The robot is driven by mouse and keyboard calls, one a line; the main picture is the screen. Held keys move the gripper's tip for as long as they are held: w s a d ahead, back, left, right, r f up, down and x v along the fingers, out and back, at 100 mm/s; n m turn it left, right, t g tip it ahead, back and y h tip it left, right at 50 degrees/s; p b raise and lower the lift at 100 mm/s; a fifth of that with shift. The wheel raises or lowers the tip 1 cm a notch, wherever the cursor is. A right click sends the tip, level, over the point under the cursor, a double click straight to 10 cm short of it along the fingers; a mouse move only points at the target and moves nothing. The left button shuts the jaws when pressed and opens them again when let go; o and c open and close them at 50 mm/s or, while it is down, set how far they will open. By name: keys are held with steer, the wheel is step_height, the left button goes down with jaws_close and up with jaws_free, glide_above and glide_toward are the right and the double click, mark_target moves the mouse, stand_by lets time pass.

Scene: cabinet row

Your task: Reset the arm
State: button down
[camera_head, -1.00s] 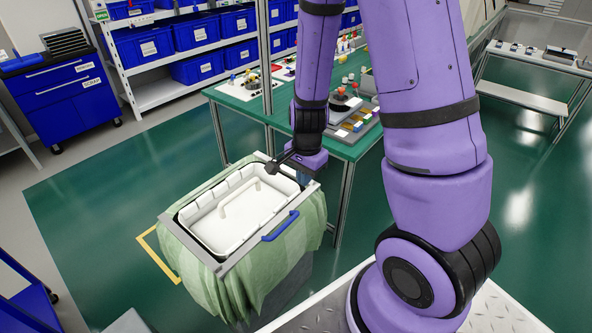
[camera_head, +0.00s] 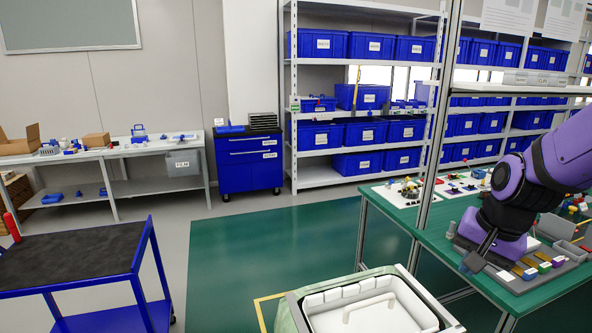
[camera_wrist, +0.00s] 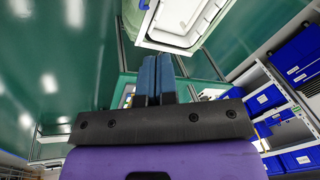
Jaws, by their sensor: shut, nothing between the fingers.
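My gripper (camera_head: 474,261) shows at the right of the head view, at the end of my purple arm, in front of the green workbench (camera_head: 438,243). In the wrist view my gripper (camera_wrist: 156,62) has its two blue-grey fingers side by side and closed, with nothing between them. The arm is bent, with its wrist low over the bench side. It hides part of the bench top behind it.
A white-lined bin (camera_head: 432,323) stands at the bottom centre, close to the bench. A blue cart (camera_head: 75,284) is at the lower left. Shelving with blue boxes (camera_head: 318,43) and a blue cabinet (camera_head: 249,178) stand behind. Green floor (camera_head: 290,250) between is clear.

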steer(key=s+r+n+t+h, duration=0.1)
steer(key=s+r+n+t, duration=0.1)
steer(key=s+r+n, duration=0.5)
steer(key=s+r, duration=0.6)
steer(key=shift+a+r, duration=0.25)
steer(key=shift+r, duration=0.15)
